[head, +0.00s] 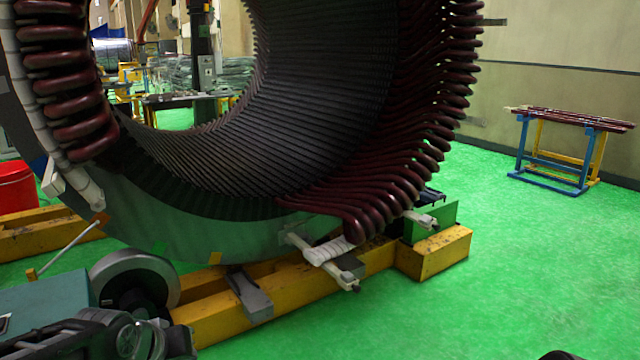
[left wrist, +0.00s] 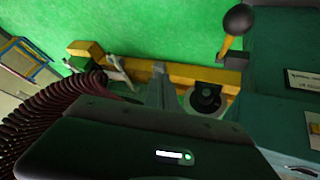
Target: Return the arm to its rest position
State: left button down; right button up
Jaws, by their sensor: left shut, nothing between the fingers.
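My left arm (head: 95,340) lies low at the bottom left of the head view, in front of the stator and near a grey wheel. Its fingertips cannot be made out there. In the left wrist view the dark gripper body fills the bottom, and my left gripper (left wrist: 159,72) shows as a narrow grey shape, shut and empty. It overlaps the yellow beam in that view; I see no contact. The large stator (head: 160,215) with dark red coils stands upright in the head view. A dark rounded piece shows at the bottom right edge; my right gripper itself is not visible.
A yellow beam (head: 215,318) with white clamps (head: 325,255) runs under the stator. The grey wheel (head: 135,280) and a teal casing (head: 45,302) stand near my left arm. A coil rack (head: 555,155) stands at the right. The green floor at right is clear.

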pick_arm(q)
jog(key=s+d+f+m+g+h+p, duration=0.1)
jog(key=s+d+f+p, duration=0.1)
jog(key=d+f, duration=0.6)
jog(key=s+d+f+g+h+p, duration=0.1)
jog(key=d+f+h+p, duration=0.2)
jog(key=f, duration=0.9)
jog(key=s+d+f+g+p, duration=0.1)
jog(key=s+d+f, duration=0.3)
jog(key=s, duration=0.5)
jog(key=s+d+f+g+p, duration=0.2)
jog(key=s+d+f+g, duration=0.2)
jog(key=s, duration=0.6)
notch_tip(320, 180, down, 2)
jog(key=shift+s+d+f+m+y, duration=0.15)
jog(key=shift+d+m+y, duration=0.15)
